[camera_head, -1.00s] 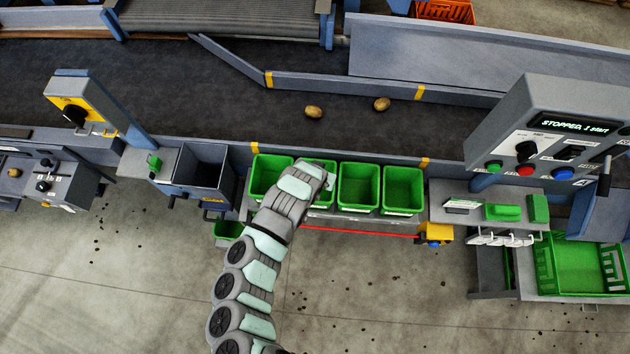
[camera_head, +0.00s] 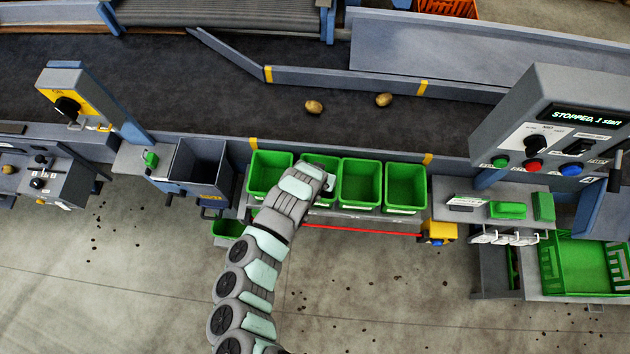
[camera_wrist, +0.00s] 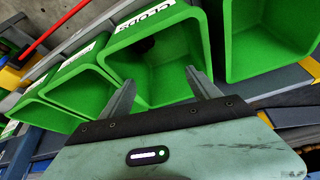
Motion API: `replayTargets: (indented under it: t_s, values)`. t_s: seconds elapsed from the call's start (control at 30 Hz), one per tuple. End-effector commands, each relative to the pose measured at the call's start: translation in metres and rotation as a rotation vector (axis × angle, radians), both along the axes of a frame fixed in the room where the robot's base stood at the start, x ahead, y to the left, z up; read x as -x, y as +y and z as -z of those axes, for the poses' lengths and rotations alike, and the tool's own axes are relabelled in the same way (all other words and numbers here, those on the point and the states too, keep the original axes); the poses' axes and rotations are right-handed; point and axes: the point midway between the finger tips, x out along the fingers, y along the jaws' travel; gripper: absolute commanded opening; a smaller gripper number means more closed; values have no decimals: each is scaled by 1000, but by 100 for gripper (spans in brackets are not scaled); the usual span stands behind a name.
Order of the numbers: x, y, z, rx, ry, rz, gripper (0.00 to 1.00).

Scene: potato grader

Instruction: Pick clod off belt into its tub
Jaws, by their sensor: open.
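My gripper (camera_wrist: 160,78) is open in the wrist view, its two fingers apart and nothing between them. It is over the green tub labelled CLODS (camera_wrist: 175,42). A small dark lump (camera_wrist: 148,44) shows inside this tub, partly in shadow; I cannot tell for certain that it is a clod. Two brown lumps, one left (camera_head: 314,107) and one right (camera_head: 384,100), lie apart on the dark belt (camera_head: 220,100).
Green tubs stand on either side, one at the left (camera_head: 270,191) and two at the right (camera_head: 360,203). A grey bin (camera_head: 200,165) is further left. The control box (camera_head: 550,130) at right reads STOPPED. A blue-grey rail (camera_head: 350,80) bounds the belt's far side.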

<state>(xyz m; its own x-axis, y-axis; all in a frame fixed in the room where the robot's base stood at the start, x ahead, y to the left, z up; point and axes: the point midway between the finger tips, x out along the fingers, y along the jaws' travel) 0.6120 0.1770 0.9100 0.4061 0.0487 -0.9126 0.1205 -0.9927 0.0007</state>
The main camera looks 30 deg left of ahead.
Motion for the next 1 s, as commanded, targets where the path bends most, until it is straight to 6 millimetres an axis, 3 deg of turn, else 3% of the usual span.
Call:
replayTargets:
  t_s: [0.37, 1.0]
  values:
    - [3, 0, -6, 0, 0, -1, 72]
    - [37, -4, -85, 0, -2, -1, 72]
